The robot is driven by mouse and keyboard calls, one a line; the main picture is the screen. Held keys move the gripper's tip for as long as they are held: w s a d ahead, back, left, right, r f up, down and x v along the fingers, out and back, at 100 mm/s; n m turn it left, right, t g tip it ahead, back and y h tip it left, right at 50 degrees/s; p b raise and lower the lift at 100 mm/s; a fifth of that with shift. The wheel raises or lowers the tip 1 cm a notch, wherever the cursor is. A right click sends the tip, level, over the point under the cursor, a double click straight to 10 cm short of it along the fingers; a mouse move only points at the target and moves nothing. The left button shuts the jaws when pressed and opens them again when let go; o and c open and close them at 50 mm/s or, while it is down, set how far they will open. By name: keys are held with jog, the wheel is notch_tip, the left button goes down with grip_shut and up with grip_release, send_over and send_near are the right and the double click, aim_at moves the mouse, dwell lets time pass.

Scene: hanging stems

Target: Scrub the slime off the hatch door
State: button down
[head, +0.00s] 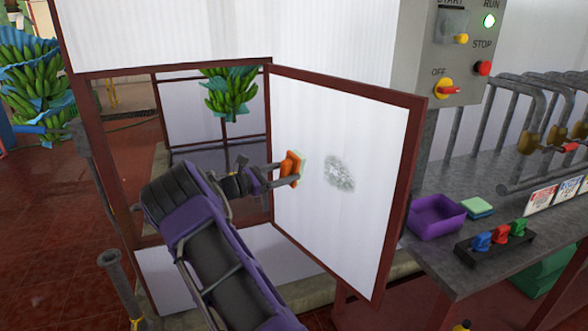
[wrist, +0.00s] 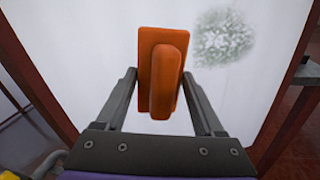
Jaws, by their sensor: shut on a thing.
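The hatch door (head: 310,215) is a white panel in a red-brown frame, swung open to the right of the hatch opening. A grey-green slime patch (head: 339,173) marks its middle; in the wrist view the slime (wrist: 223,37) lies to the upper right. My gripper (head: 279,172) is shut on the handle of an orange scrubber (head: 290,168) with a pale pad edge. In the wrist view the orange scrubber (wrist: 160,75) stands upright between the fingers, in front of the white panel. It is left of the slime; I cannot tell whether its pad touches the door.
A purple tray (head: 436,217) and green-topped sponge (head: 477,207) sit on the grey bench right of the door. A rack of coloured clips (head: 496,237) is nearby. A control box (head: 452,50) is above. Banana bunches (head: 230,92) hang beyond the opening and at far left.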

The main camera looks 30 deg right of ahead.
jog(key=shift+a, duration=0.8)
jog(key=shift+a, duration=0.15)
jog(key=shift+a, duration=1.35)
jog(key=s+d+r+n+h, duration=0.15)
jog(key=s+n, duration=0.35)
jog(key=s, duration=0.5)
jog(key=s+d+r+n+y, duration=0.15)
jog(key=s+n, duration=0.25)
jog(key=s, duration=0.6)
jog(key=shift+t+h, duration=0.4)
jog(key=shift+h, duration=0.1)
jog(key=d+b, duration=0.1)
jog(key=d, duration=0.3)
jog(key=w+d+b, duration=0.1)
jog(key=shift+d+r+b, duration=0.1)
jog(key=shift+d+b, duration=0.25)
jog(key=shift+d, duration=0.05)
